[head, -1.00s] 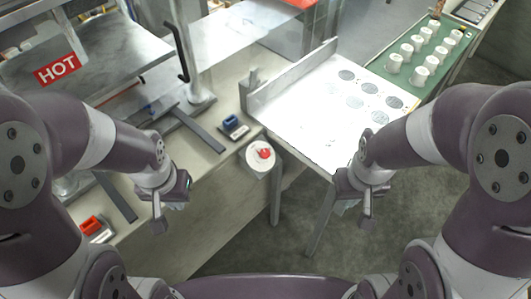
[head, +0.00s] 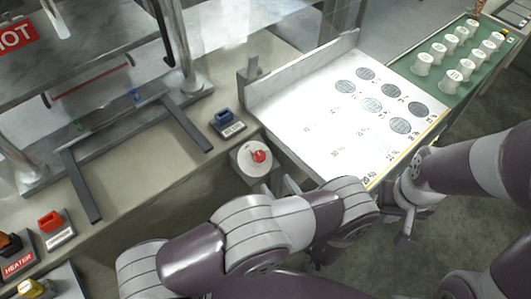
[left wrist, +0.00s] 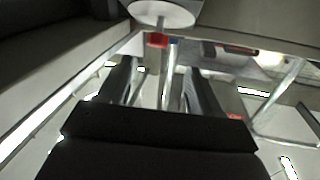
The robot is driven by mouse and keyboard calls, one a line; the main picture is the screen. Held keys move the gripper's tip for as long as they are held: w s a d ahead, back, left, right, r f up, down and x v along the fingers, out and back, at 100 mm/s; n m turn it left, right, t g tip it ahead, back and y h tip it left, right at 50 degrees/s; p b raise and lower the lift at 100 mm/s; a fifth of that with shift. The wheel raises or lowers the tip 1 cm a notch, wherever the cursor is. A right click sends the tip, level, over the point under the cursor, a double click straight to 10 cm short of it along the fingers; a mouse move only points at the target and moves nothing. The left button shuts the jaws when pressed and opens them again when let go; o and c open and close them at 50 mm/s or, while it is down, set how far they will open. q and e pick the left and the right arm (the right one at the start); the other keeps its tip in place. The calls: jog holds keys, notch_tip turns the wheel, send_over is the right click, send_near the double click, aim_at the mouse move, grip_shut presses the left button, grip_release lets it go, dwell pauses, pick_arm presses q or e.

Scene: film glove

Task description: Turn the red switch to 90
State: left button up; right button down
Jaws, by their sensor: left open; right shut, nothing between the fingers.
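The red switch (head: 258,156) is a small red knob on a round white dial (head: 246,163), set at the counter's front edge in the head view. In the left wrist view the red knob (left wrist: 157,40) hangs under the white dial (left wrist: 165,14), just beyond the fingertips. My left gripper (head: 280,186) is open and empty, just below and right of the dial; its two fingers also show in the left wrist view (left wrist: 160,78). The knob looks apart from the fingers. Any dial marks are too small to read. My right gripper (head: 403,241) is shut and empty at the right.
A blue switch (head: 224,116) sits on the counter behind the dial. Another red switch (head: 50,221) and a heater switch stand at left. A white printed board (head: 320,130) lies right of the dial, with a green tray (head: 440,90) of white cups beyond.

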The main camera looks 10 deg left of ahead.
aim_at(262, 161)
pick_arm(q)
jog(key=p+x, duration=0.2)
jog(key=x, duration=0.9)
jog(key=shift+d, duration=0.1)
jog(key=shift+w+a, duration=0.25)
jog(key=shift+w, duration=0.25)
jog(key=shift+p, duration=0.3)
jog(key=c, duration=0.9)
